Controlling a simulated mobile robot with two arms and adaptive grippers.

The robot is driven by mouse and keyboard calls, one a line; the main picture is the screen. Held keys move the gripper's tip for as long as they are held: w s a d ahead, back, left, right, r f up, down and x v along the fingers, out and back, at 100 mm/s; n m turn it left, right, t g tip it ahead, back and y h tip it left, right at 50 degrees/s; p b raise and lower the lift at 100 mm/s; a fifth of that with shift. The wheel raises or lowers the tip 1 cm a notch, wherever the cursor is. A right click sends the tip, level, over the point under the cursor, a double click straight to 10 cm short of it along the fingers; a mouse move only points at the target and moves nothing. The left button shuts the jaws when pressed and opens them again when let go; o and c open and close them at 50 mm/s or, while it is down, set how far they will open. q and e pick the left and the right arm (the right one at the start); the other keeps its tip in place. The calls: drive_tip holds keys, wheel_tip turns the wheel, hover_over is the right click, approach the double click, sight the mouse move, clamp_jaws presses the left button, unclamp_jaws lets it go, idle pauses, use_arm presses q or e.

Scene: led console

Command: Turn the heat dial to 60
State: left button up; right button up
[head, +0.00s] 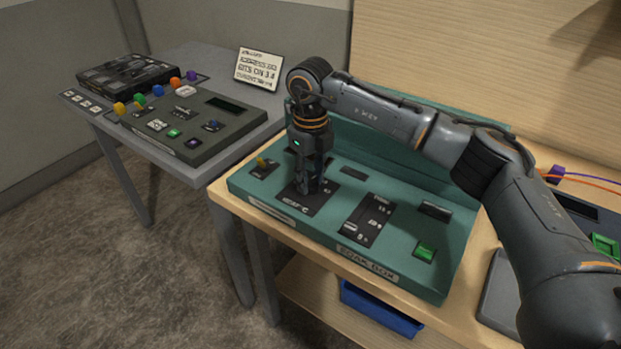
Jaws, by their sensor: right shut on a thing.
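The teal console (385,255) labelled "SOAK BOX" stands on a wooden bench. My right gripper (308,190) points down over a black dial plate (295,203) on the console's left half. It is shut on the dial there; the fingers hide the dial and most of its scale, so I cannot read its setting. To the right are a second black panel (366,219) with white markings and a green button (425,250). A yellow-tipped switch (262,163) is to the left of the gripper. My left gripper is not in view.
A grey side table (205,62) at the left holds a dark control box (215,133), coloured knobs and a white sign card (259,68). A blue bin (380,308) sits under the bench. My right arm spans above the console's back.

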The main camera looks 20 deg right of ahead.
sight(310, 180)
drive_tip(key=m+b, duration=0.1)
drive_tip(key=m, duration=0.4)
drive_tip(key=shift+f+m, duration=0.1)
drive_tip(key=shift+m, duration=0.2)
drive_tip(key=m, duration=0.5)
drive_tip(key=shift+m+b, duration=0.3)
drive_tip(key=shift+m, duration=0.1)
drive_tip(key=o, duration=1.2)
drive_tip(key=shift+r, duration=0.2)
wheel_tip(310, 180, up, 12)
drive_tip(key=shift+f, duration=0.15)
